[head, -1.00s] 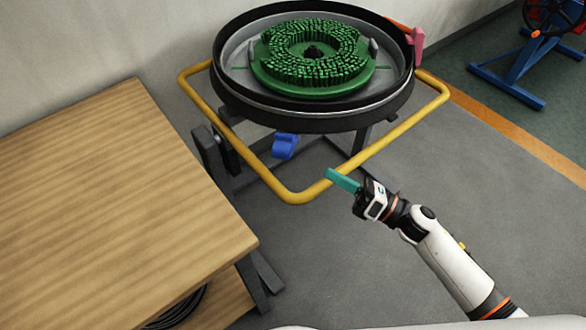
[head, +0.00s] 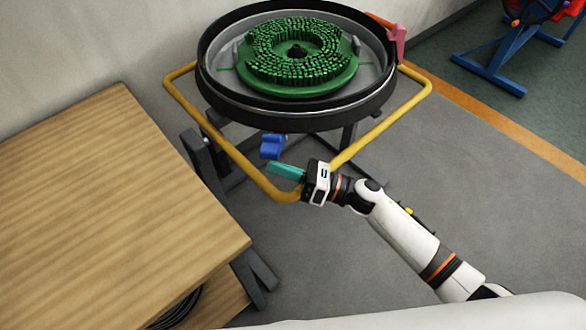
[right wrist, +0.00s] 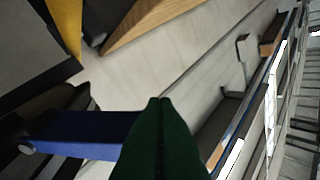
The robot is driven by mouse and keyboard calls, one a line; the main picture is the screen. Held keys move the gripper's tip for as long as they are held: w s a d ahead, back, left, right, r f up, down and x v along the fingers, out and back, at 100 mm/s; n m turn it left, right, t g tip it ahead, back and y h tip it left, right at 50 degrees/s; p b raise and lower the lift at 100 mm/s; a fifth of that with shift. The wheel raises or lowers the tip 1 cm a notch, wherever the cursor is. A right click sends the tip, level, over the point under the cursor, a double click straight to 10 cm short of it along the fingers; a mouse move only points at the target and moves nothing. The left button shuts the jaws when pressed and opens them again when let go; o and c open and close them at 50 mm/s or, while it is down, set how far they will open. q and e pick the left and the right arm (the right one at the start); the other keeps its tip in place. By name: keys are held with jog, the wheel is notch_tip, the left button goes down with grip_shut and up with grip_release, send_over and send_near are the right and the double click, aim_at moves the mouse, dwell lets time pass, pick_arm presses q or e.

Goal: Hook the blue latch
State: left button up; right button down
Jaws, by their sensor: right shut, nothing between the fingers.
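The blue latch (head: 272,146) hangs under the near side of the black round tank (head: 300,112). It also shows in the right wrist view (right wrist: 80,135), running in from the left and partly hidden behind the fingers. My right gripper (head: 272,168), with teal fingers, is shut and empty. In the head view its fingertips are just below the latch, over the yellow rail's near corner. In the right wrist view the shut fingers (right wrist: 160,105) overlap the latch's right end; I cannot tell whether they touch it. My left gripper is not in view.
A yellow tubular rail (head: 240,162) surrounds the tank, which holds a green brush (head: 300,65). A pink-red latch (head: 398,42) sits at its right rim. A wooden table (head: 100,200) fills the left. Grey floor (head: 480,200) is clear at right.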

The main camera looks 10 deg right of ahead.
jog(key=shift+r, duration=0.1)
dwell(0.3)
jog(key=shift+w+r+m+p, duration=0.1)
jog(key=shift+r+m+p, duration=0.25)
jog(key=shift+m+p, duration=0.15)
jog(key=shift+w+d+r+m+t+h+p, duration=0.2)
jog(key=shift+w+d+r+m+h+p, duration=0.3)
jog(key=shift+w+r+m+p, duration=1.35)
jog(key=shift+w+d+r+m+t+h+p, duration=0.25)
jog(key=shift+w+r+m+h+p, duration=0.5)
jog(key=shift+w+m+p, duration=1.25)
jog(key=shift+w+d+r+m+t+h+p, duration=0.15)
jog(key=shift+w+d+r+m+h+p, duration=0.35)
jog(key=shift+w+r+m+p, duration=1.5)
jog(key=shift+s+f+m+p, duration=0.35)
jog(key=shift+s+f+m, duration=0.3)
jog(key=shift+s+m, duration=0.45)
jog(key=shift+w+d, duration=0.1)
jog(key=shift+w, duration=0.05)
